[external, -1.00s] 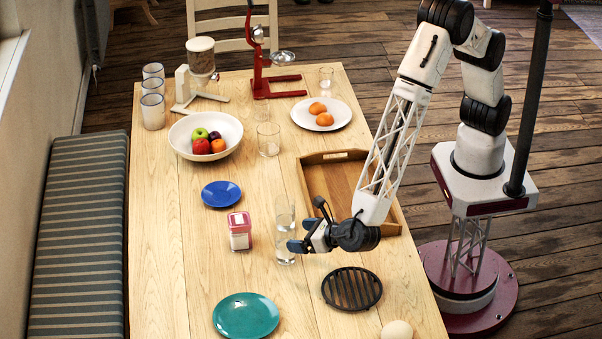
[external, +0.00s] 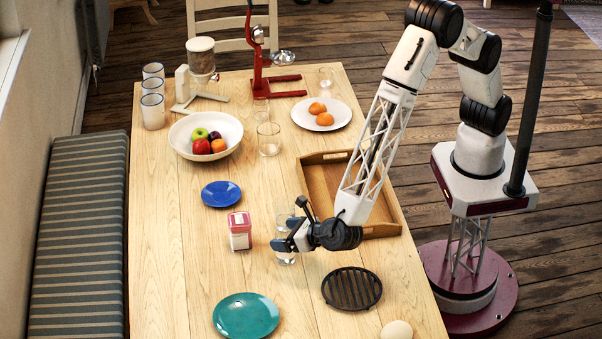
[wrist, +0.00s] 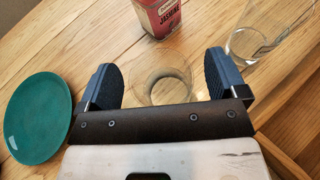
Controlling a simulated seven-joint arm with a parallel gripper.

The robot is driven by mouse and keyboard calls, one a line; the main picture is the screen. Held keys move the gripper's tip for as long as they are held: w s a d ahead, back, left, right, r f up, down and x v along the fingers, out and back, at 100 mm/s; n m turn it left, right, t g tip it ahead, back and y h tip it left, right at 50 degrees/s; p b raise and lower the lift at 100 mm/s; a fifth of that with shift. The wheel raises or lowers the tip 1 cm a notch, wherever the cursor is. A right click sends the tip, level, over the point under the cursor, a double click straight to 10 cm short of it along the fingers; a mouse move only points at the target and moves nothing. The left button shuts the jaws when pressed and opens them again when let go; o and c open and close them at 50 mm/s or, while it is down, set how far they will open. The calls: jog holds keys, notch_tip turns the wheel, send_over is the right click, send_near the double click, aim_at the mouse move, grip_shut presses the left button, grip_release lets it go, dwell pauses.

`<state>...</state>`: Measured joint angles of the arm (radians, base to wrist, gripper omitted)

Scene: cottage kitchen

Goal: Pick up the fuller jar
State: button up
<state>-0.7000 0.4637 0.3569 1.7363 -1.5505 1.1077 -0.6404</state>
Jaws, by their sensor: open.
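Two clear glass vessels stand close together mid-table. The nearer glass (external: 286,258) is partly hidden by my gripper (external: 286,234) in the external view. In the wrist view this glass (wrist: 160,88) lies between the two spread fingers of my gripper (wrist: 162,80). The farther glass (external: 283,217) is just beyond my gripper; in the wrist view it (wrist: 258,35) is right of the right finger, with what looks like clear liquid low inside. How full the nearer one is, I cannot tell. A pink-lidded tin (external: 240,232) stands left of them. My gripper is open and empty.
A blue plate (external: 221,194) lies beyond the tin, a teal plate (external: 246,316) nearer. A black trivet (external: 351,289) and an egg-like object (external: 397,330) are at the near right. A wooden tray (external: 385,231) is behind my forearm.

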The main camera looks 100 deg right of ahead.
jog(key=shift+w+d, duration=0.1)
dwell(0.5)
jog(key=c, duration=1.5)
